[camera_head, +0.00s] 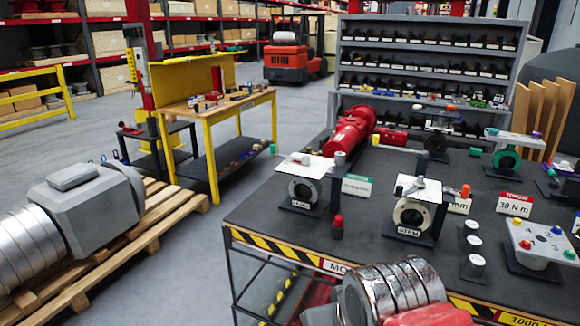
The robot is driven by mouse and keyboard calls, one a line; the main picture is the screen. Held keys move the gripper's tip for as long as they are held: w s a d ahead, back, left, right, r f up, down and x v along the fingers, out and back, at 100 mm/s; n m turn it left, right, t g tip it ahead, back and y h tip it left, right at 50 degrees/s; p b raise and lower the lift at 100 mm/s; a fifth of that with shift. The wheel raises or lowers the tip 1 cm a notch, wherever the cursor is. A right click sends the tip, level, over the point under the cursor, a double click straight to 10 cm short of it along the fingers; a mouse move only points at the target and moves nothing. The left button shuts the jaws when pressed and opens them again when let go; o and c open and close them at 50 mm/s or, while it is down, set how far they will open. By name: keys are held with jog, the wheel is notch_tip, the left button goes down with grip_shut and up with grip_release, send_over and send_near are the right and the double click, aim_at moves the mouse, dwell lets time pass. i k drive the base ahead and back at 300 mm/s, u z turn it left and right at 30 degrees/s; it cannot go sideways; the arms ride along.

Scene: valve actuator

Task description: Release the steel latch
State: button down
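Two similar valve units with round dark openings and pale top plates stand on the dark workbench (275,215). Ribbed metal and red parts at the bottom edge look like my arm. No gripper fingers show.
A red cylindrical actuator (350,132) lies at the back of the bench. A small red-topped post (338,226) stands near the front edge. A wooden pallet (120,250) lies left of the bench.

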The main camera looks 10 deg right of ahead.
aim_at(332, 166)
jog(key=u, duration=0.45)
jog(key=i, duration=0.7)
jog(key=u, duration=0.6)
jog(key=i, duration=0.8)
jog(key=u, duration=0.25)
